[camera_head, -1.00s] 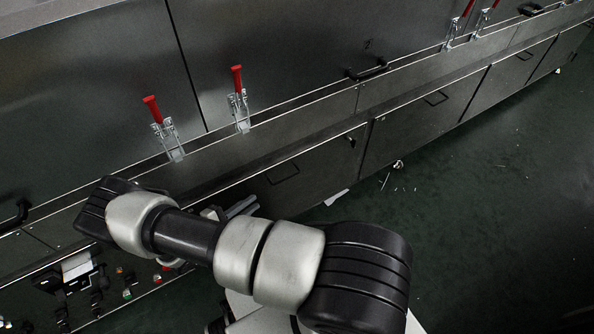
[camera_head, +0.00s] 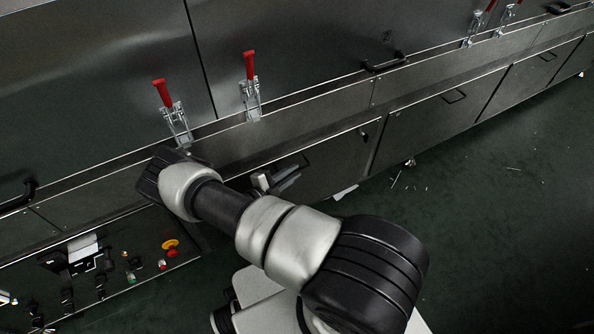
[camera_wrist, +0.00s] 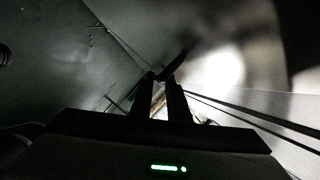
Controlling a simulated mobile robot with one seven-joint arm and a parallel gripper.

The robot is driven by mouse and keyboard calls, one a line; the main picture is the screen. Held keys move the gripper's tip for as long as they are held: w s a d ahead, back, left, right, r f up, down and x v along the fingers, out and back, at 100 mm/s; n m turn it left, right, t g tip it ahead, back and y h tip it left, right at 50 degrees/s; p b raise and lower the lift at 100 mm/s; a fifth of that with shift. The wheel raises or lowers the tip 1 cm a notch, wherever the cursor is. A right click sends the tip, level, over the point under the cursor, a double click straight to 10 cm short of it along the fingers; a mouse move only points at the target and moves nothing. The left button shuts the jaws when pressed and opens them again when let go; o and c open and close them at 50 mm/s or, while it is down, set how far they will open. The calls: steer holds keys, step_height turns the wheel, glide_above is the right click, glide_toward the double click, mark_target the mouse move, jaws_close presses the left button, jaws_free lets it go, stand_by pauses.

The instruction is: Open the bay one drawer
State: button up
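The lower row of the long metal dryer has dark drawer-like fronts. The nearest front (camera_head: 335,165) lies behind my gripper, and its handle (camera_head: 306,160) is partly hidden by the gripper. No label tells me which is bay one. My gripper (camera_head: 278,179) is in front of this panel, close to the handle. In the wrist view the two dark fingers (camera_wrist: 163,80) stand apart with a narrow gap and nothing clear between them. Contact with the handle cannot be told. The front looks shut.
Two red-handled clamps (camera_head: 250,85) stand on the ledge above. A control panel with a red-and-yellow button (camera_head: 171,249) is at lower left. Small debris (camera_head: 410,162) lies on the green floor, which is otherwise open at right.

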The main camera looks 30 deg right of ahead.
steer(key=shift+x, duration=1.45)
jaws_close()
steer(key=shift+a, duration=0.1)
